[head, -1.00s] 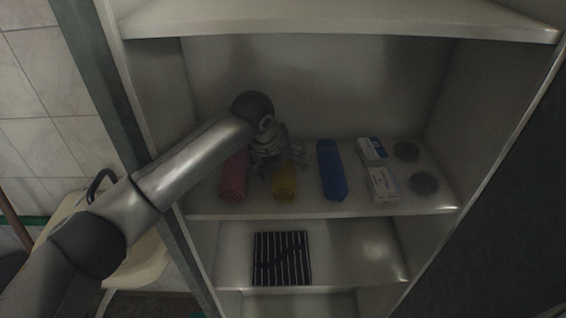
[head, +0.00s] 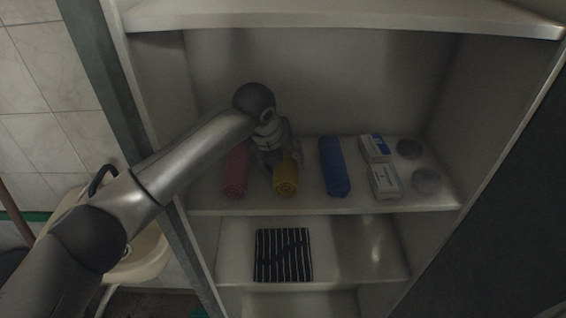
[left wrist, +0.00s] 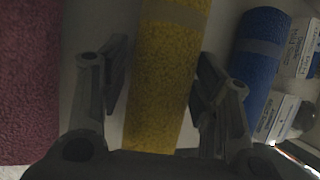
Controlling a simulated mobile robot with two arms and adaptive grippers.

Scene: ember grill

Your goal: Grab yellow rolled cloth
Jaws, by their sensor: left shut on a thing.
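The yellow rolled cloth (head: 286,182) lies on the middle shelf between the pink and blue rolls, its near end toward me. My left gripper (head: 280,162) is over it from above and behind, hiding its far part. In the left wrist view the yellow cloth (left wrist: 165,85) runs between the two fingers of my left gripper (left wrist: 160,88), one on each side. The gripper is shut on the cloth, which still rests on the shelf. My right gripper is not in view.
A pink roll (head: 235,180) lies close on the left. A blue roll (head: 333,168) lies on the right, with white boxes (head: 384,181) and dark round items (head: 426,181) further right. A striped cloth (head: 283,255) lies on the shelf below. Cabinet walls and an upper shelf (head: 340,18) bound the space.

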